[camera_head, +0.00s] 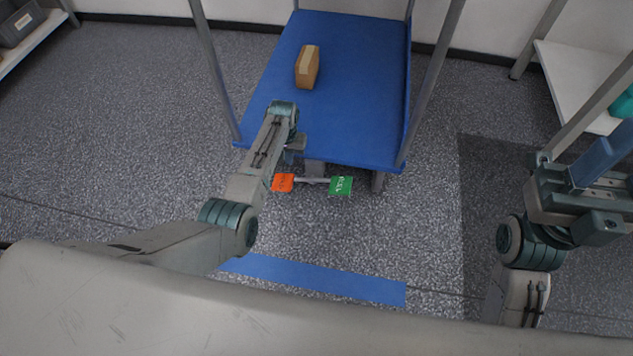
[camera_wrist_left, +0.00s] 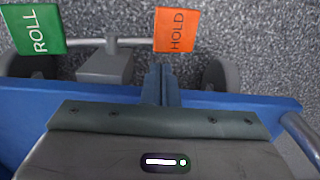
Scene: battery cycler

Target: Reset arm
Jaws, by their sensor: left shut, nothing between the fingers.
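My left arm reaches over the front edge of a blue cart (camera_head: 350,60). My left gripper (camera_head: 291,157) is shut and empty, pointing down beside the cart's front edge. In the left wrist view its fingertips (camera_wrist_left: 160,68) are together, just below the orange HOLD pedal (camera_wrist_left: 177,30) in the picture; I cannot tell whether they touch it. The green ROLL pedal (camera_wrist_left: 33,29) is to the left there. In the head view the orange pedal (camera_head: 283,183) and green pedal (camera_head: 341,186) sit on a bar under the cart. My right gripper (camera_head: 607,155) is raised at the right edge, partly cut off.
A brown box (camera_head: 307,67) stands on the cart deck. Grey cart posts (camera_head: 215,70) rise at the sides. A white shelf (camera_head: 575,85) stands at the right, another (camera_head: 35,42) at the far left. A blue floor strip (camera_head: 315,280) lies in front; the floor at left is clear.

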